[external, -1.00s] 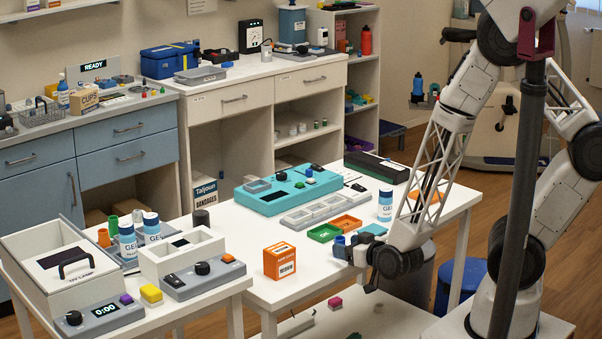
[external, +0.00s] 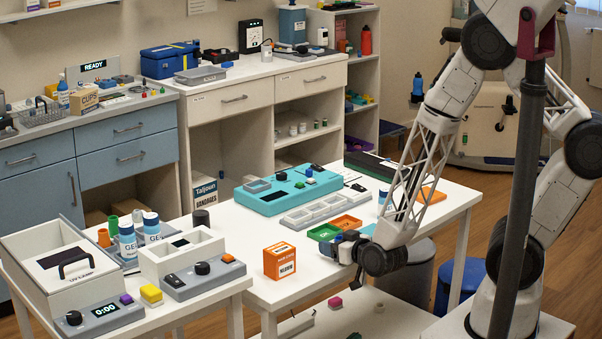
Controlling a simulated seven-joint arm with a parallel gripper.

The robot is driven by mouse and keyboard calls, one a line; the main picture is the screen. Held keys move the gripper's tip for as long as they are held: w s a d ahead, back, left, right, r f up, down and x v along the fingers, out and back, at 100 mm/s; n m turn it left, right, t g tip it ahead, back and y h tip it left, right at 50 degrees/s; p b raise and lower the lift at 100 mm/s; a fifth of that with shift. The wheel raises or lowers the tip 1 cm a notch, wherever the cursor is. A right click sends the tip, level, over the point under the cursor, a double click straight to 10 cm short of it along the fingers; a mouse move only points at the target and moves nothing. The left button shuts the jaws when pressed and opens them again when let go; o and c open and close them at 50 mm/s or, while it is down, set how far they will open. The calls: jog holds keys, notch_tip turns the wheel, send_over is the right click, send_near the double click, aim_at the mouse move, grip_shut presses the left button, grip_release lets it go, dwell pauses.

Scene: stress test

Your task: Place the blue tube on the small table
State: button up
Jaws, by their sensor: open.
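My gripper (external: 347,252) is at the front edge of the white table, low beside the green tray. A small dark blue piece (external: 337,239) shows right at its fingers; it may be the blue tube, but I cannot tell whether it lies between the fingers or beyond them. My fingers are small and partly hidden by the wrist; they are open. The white table (external: 235,235) in the middle carries several items. A smaller white table (external: 205,302) stands at the front left. I cannot tell which one is the small table.
A green tray (external: 323,233) and an orange tray (external: 346,223) lie just behind my gripper. An orange box (external: 280,262) stands to its left. A teal device (external: 287,190) and a white rack (external: 312,211) are farther back. The table between the orange box and the rack is clear.

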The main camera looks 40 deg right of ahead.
jog(key=c, duration=1.1)
jog(key=shift+o, duration=0.2)
jog(key=shift+r, duration=0.15)
jog(key=shift+r, duration=0.6)
notch_tip(320, 180, up, 2)
jog(key=shift+r, duration=0.15)
jog(key=s+d, duration=0.2)
jog(key=s, duration=0.5)
jog(key=s+d+r, duration=0.1)
jog(key=s+d, duration=0.1)
jog(key=s, duration=0.6)
jog(key=shift+s+d, duration=0.15)
jog(key=shift+d, duration=0.25)
jog(key=shift+r, duration=0.1)
